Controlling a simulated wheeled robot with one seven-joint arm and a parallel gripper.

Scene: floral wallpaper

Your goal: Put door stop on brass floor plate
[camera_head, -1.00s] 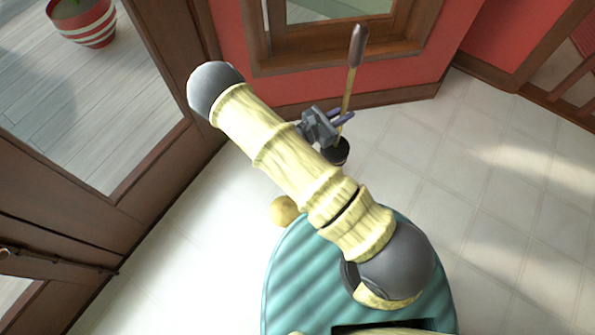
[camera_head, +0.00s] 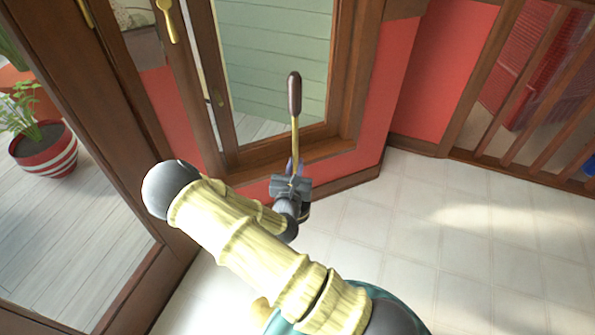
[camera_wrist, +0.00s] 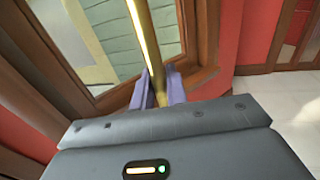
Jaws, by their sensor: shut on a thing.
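The door stop (camera_head: 295,130) is a thin brass rod with a dark brown grip on top, standing roughly upright in the head view. My gripper (camera_head: 293,170) is shut on its rod, below the brown grip. The lower end is mostly hidden behind my gripper and wrist, so I cannot tell whether it touches the floor. In the wrist view the brass rod (camera_wrist: 144,38) passes between the purple fingers of my gripper (camera_wrist: 160,88), slightly tilted. I do not see the brass floor plate in any view.
A wood-framed window (camera_head: 270,150) in the red wall stands close behind the door stop. A brown glazed door (camera_head: 140,150) is at the left, with a striped plant pot (camera_head: 48,160) beyond it. Pale tiled floor (camera_head: 440,240) lies open at the right, before a wooden railing (camera_head: 510,145).

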